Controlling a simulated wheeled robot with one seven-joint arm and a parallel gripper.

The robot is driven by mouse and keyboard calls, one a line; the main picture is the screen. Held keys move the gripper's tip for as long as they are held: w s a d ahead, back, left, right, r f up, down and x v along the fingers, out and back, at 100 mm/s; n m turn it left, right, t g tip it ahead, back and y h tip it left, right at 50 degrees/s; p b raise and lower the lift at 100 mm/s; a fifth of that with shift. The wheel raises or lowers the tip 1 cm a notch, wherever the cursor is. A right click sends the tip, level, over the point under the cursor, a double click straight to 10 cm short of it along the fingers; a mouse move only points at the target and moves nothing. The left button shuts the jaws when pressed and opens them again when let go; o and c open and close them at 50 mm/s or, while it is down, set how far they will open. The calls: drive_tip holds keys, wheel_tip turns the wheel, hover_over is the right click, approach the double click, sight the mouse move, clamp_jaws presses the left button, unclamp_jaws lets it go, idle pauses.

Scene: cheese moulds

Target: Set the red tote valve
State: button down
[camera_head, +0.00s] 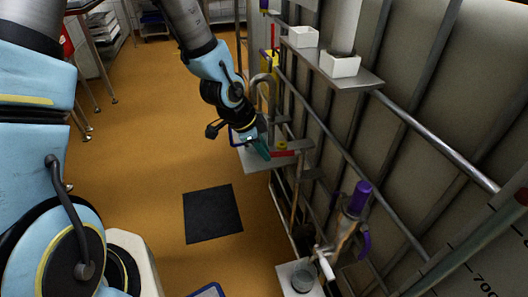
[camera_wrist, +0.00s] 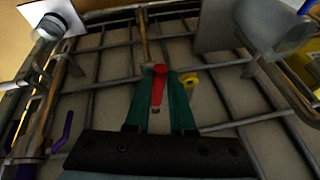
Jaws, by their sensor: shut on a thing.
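The red tote valve handle (camera_head: 285,153) is a short red bar on the caged tote at the centre right of the head view. In the wrist view the red handle (camera_wrist: 157,92) lies between the two teal fingers. My gripper (camera_head: 265,152) reaches it from the left and is shut on it; the gripper also shows in the wrist view (camera_wrist: 162,80). The valve body behind the handle is mostly hidden, so I cannot tell its setting. A small yellow part (camera_head: 282,144) sits just beside the handle; this yellow part (camera_wrist: 190,79) is right of the fingers in the wrist view.
The tote's metal cage bars (camera_head: 340,145) run along the right side. A purple-handled valve (camera_head: 357,200) is nearer, above a small container (camera_head: 300,279). The floor on the left, with a dark mat (camera_head: 212,213), is mostly clear.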

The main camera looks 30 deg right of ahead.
drive_tip(key=shift+s+a+n, duration=0.1)
drive_tip(key=shift+s+n, duration=0.2)
drive_tip(key=c, duration=0.8)
unclamp_jaws()
drive_tip(key=shift+o, duration=0.2)
drive_tip(key=p+v, duration=0.3)
drive_tip(key=v, duration=0.7)
drive_tip(key=shift+a+r, duration=0.2)
drive_tip(key=shift+r, duration=0.15)
